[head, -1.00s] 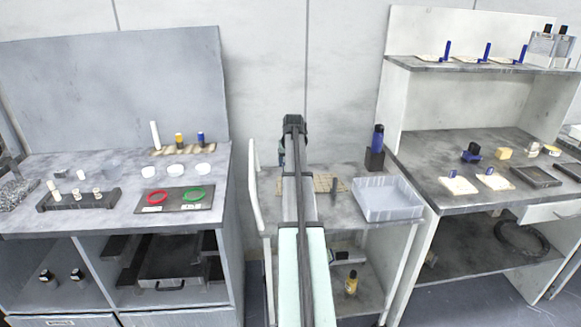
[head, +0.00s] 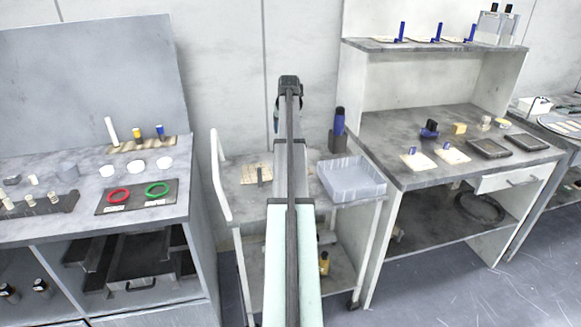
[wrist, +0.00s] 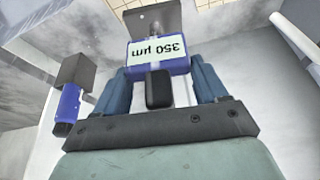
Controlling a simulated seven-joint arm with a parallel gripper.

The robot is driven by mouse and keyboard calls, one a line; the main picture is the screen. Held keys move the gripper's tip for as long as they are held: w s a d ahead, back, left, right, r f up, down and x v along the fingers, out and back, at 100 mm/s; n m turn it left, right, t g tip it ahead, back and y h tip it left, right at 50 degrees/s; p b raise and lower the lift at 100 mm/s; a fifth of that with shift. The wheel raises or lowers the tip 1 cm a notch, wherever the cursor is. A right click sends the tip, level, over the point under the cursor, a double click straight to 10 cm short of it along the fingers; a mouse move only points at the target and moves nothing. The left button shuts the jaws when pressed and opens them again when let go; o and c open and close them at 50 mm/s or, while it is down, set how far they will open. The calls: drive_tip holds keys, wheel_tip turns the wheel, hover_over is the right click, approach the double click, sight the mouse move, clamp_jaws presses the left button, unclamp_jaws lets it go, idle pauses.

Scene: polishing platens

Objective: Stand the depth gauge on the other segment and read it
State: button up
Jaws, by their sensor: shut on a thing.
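The depth gauge (wrist: 150,72) is between the fingers of my gripper (wrist: 160,80) in the wrist view. It has a blue body, a grey plate at its far end and a pale display that reads "350 µm", upside down in the picture. My gripper is shut on it, with a blue-grey finger on each side. The plate seems clear of any surface. In the head view my arm reaches out over the cart, and the gauge is hidden there. A round platen (head: 568,125) is partly cut off at the right edge; I cannot make out separate segments on it.
A bench with red (head: 118,196) and green rings stands left. A shelved bench (head: 385,128) stands right, with small items. Open floor lies front right.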

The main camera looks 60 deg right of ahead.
drive_tip(key=s+d, duration=0.2)
drive_tip(key=shift+d+r, duration=0.1)
drive_tip(key=shift+d, duration=0.2)
drive_tip(key=shift+w+d, duration=0.1)
drive_tip(key=shift+w, duration=0.2)
drive_tip(key=shift+w+n, duration=0.1)
drive_tip(key=shift+n, duration=0.6)
drive_tip(key=shift+f, duration=4.95)
drive_tip(key=o, duration=1.3)
drive_tip(key=shift+f, duration=0.1)
drive_tip(key=v, duration=1.2)
